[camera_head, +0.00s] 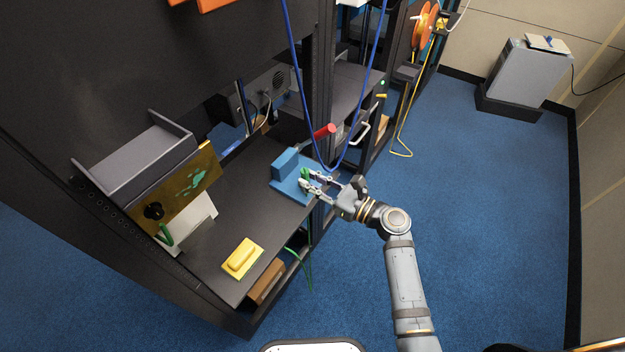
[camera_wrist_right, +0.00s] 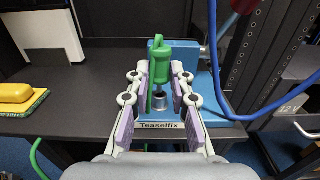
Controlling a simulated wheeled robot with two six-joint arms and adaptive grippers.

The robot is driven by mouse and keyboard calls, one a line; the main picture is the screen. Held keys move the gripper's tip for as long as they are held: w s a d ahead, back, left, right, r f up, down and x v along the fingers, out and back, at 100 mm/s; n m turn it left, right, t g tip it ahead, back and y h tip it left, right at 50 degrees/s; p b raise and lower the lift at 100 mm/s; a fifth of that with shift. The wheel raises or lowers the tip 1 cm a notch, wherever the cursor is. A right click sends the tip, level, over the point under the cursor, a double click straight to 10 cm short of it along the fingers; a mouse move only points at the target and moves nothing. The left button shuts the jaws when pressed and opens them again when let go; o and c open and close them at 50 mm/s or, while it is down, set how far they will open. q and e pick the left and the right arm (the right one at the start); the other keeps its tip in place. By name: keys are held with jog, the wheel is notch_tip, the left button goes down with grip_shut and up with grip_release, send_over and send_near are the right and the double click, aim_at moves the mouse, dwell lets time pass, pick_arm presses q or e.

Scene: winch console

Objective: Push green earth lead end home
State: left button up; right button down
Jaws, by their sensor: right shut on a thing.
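My right gripper (camera_head: 309,184) is shut on the green earth lead end (camera_wrist_right: 160,64), with its purple-padded fingers on either side of it; it also shows in the head view (camera_head: 305,174). The green end stands roughly upright over a round metal socket (camera_wrist_right: 160,99) on the blue fixture (camera_head: 284,185), which is labelled "Teaselfix" at its front. I cannot tell how far its lower tip is in the socket. A green lead hangs below the shelf edge (camera_head: 299,263). My left gripper is not in view.
A lever with a red handle (camera_head: 324,132) rises behind the fixture. A blue cable (camera_head: 333,160) loops down close to my right gripper. A yellow block (camera_head: 242,258) lies on the dark shelf (camera_head: 222,232). The blue floor to the right is mostly clear.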

jog(key=shift+f+b, duration=0.6)
jog(key=shift+f, duration=0.5)
jog(key=c, duration=1.1)
grip_release()
jog(key=v, duration=1.2)
